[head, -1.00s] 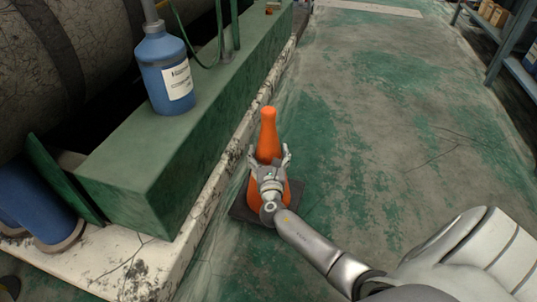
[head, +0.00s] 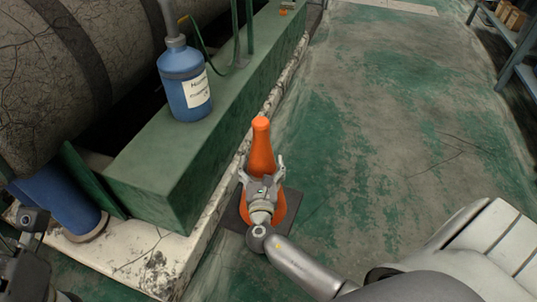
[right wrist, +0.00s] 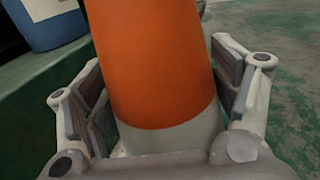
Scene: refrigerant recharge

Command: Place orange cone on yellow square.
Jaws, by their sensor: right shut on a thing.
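The orange cone (head: 262,150) stands roughly upright in the head view, with a dark square base (head: 233,217). My right gripper (head: 262,178) is shut around the cone's middle from the near side. In the right wrist view the orange body and a pale band of the cone (right wrist: 158,65) fill the space between the fingers (right wrist: 165,110). I cannot tell whether the base touches the floor. My left gripper (head: 33,225) shows partly at the lower left edge, away from the cone; its opening is unclear. The yellow square is not in view.
A green beam (head: 165,165) on a pale concrete plinth (head: 150,265) runs close along the cone's left. A blue bottle (head: 188,90) stands on the beam. Worn green floor (head: 390,150) is open to the right and ahead. A shelf (head: 512,45) stands at far right.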

